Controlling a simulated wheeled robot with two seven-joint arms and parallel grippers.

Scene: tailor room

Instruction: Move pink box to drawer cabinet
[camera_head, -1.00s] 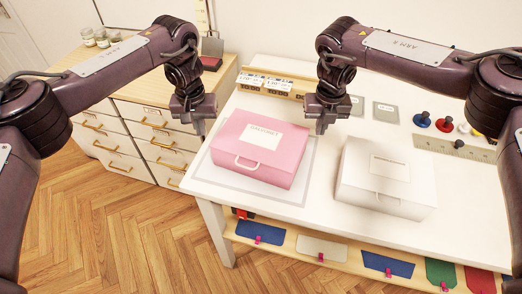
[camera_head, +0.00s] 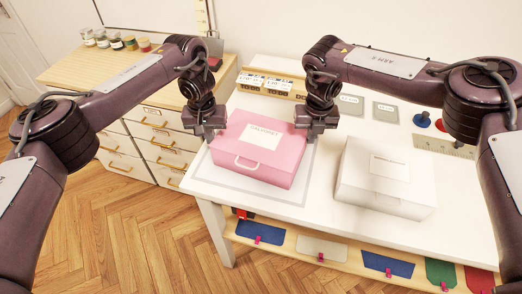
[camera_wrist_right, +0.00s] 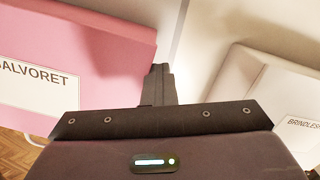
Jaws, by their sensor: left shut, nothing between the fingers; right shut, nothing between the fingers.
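The pink box (camera_head: 256,155), with a white label and a white front handle, sits on a pale mat on the white table. It also shows in the right wrist view (camera_wrist_right: 75,45). My left gripper (camera_head: 209,136) is shut and empty, beside the box's left side. My right gripper (camera_head: 315,134) is shut and empty, beside the box's right side; its fingers (camera_wrist_right: 159,85) show near the box's edge in the right wrist view. Whether either gripper touches the box I cannot tell. The drawer cabinet (camera_head: 140,150), with a wooden top and white drawers, stands left of the table.
A white box (camera_head: 385,180) stands on the table right of the pink one. Several jars (camera_head: 115,41) line the back of the cabinet top, and a dark red item (camera_head: 214,64) lies at its right end. The front of the cabinet top is clear. Coloured pieces hang below the table.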

